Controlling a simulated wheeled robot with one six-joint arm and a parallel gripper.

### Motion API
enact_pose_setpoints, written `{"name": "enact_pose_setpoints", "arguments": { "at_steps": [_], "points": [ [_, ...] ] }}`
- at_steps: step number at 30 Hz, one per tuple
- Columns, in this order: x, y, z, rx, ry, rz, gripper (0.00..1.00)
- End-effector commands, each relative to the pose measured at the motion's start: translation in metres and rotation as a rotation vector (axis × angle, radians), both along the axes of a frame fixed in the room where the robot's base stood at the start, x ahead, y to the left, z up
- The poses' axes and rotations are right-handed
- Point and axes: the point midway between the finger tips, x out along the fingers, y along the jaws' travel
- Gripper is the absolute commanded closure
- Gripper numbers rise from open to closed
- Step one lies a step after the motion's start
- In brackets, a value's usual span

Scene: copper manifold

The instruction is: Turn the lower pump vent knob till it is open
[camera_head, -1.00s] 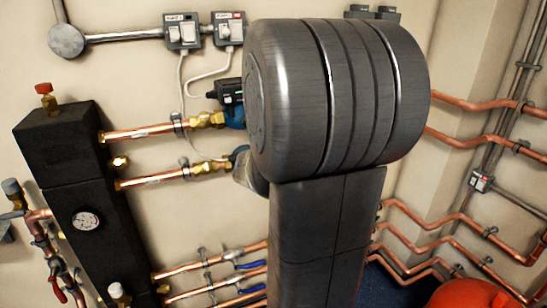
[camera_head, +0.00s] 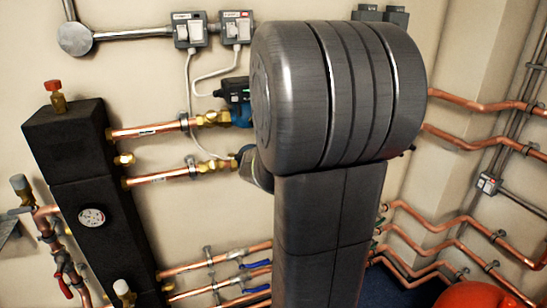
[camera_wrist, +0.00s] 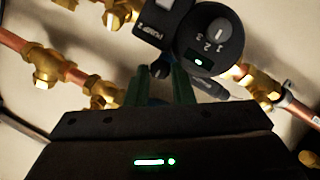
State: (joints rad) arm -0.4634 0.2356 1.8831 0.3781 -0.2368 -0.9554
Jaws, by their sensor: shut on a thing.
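In the wrist view, my gripper (camera_wrist: 161,76) has its two greenish fingers against the pump, shut on a small dark piece (camera_wrist: 160,69) that appears to be the vent knob. It is mostly hidden between the fingertips, and its turn angle cannot be read. The black pump head (camera_wrist: 172,22) is just beyond, with a round dial (camera_wrist: 210,42) marked with numbers and a small green light. In the head view, the lower pump (camera_head: 258,170) shows only partly behind my arm. My gripper is hidden there.
The upper pump (camera_head: 236,92) is close above the lower one. Brass fittings (camera_wrist: 266,88) and copper pipes flank the pump. A black manifold block (camera_head: 110,235) with a gauge (camera_head: 92,217) stands at left. Switch boxes (camera_head: 188,30) are on the wall above.

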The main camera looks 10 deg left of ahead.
Motion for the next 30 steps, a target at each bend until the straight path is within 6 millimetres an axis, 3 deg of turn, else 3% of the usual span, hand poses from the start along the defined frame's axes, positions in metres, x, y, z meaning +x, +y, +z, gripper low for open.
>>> {"name": "enact_pose_setpoints", "arguments": {
  "at_steps": [21,30],
  "points": [
    [0.0041,0.0006,-0.0092,0.167,0.103,0.003,1.00],
    [0.0034,-0.0033,-0.0045,0.246,0.161,-0.005,1.00]
  ]
}}
